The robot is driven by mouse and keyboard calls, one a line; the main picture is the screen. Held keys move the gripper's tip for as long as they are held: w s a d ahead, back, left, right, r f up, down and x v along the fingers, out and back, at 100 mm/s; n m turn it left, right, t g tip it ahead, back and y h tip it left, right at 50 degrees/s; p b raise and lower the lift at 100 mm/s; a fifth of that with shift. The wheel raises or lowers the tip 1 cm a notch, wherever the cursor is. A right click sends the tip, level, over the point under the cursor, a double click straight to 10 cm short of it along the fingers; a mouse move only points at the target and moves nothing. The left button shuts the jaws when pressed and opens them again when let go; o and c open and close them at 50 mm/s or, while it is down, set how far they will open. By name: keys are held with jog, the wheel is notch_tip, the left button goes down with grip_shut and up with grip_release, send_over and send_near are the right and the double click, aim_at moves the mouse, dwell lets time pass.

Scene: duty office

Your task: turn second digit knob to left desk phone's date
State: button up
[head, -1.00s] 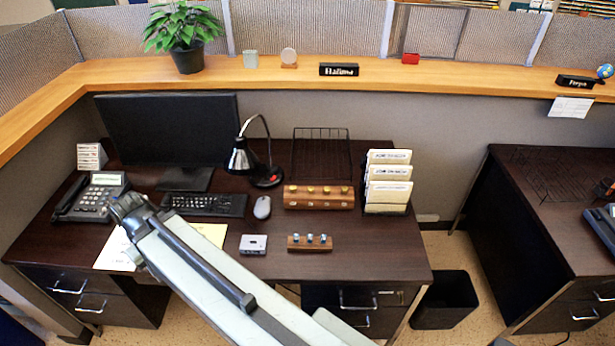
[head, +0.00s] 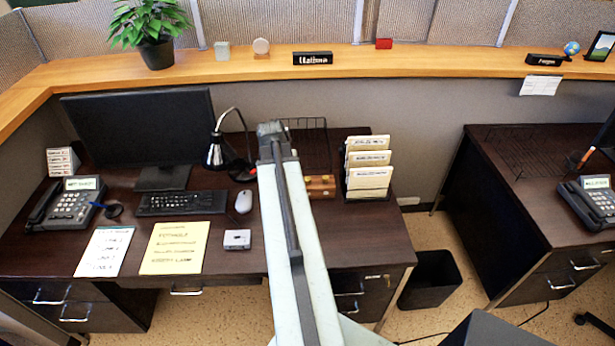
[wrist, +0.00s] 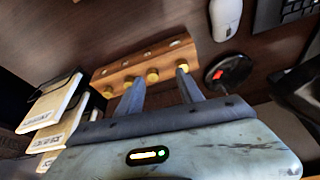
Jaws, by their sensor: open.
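The left desk phone (head: 68,205) stands at the left of the near desk. Its screen (head: 83,184) is lit, but its text is too small to read. A wooden block (head: 322,182) with brass knobs sits right of the lamp, partly hidden by my arm. It also shows in the wrist view (wrist: 140,68), with a row of yellowish knobs (wrist: 152,76) along the side facing my gripper. My gripper (wrist: 160,78) is open and empty, its fingertips close to that row in the picture; contact is unclear. It also shows in the head view (head: 271,132).
A black lamp (head: 220,152), mouse (head: 244,201), keyboard (head: 182,203) and monitor (head: 140,130) stand left of my arm. A card rack (head: 368,170) is close on the right. White (head: 103,251) and yellow (head: 175,247) sheets and a small grey box (head: 237,239) lie in front.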

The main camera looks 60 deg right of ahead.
jog(key=m, duration=0.2)
send_near(307, 178)
jog(key=shift+h, duration=0.3)
jog(key=b+x, duration=0.2)
jog(key=x, duration=0.1)
jog(key=b+x, duration=0.2)
jog(key=b, duration=0.1)
jog(key=b+x, duration=0.2)
jog(key=x, duration=0.1)
jog(key=shift+a+f, duration=0.2)
jog(key=shift+f, duration=0.25)
jog(key=shift+r, duration=0.1)
grip_shut()
jog(key=shift+d, duration=0.15)
jog(key=shift+n, duration=0.3)
